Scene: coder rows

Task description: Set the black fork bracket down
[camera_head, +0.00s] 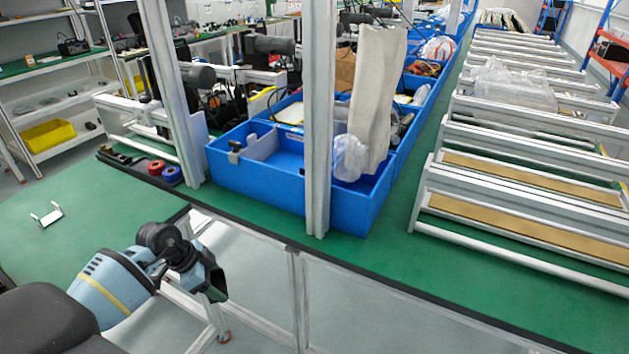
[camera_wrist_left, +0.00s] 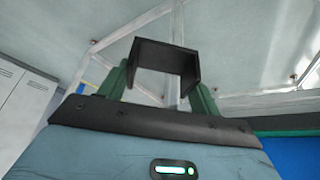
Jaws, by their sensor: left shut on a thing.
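The black fork bracket (camera_wrist_left: 166,55) is a dark U-shaped piece seen in the left wrist view. It sits between the green fingers of my left gripper (camera_wrist_left: 162,82), which is shut on it. In the head view my left gripper (camera_head: 205,281) is at the lower left, in front of the dark table edge, with grey floor and table legs seen behind it. There the bracket is hard to tell apart from the dark gripper. My right gripper is in neither view.
A green worktop (camera_head: 110,215) lies at the left, largely clear, with a small whitish U-shaped bracket (camera_head: 47,214) on it. Red and blue rolls (camera_head: 172,175) stand near its back. A blue bin (camera_head: 255,190), upright posts (camera_head: 318,130) and aluminium frames (camera_head: 530,180) occupy the long table.

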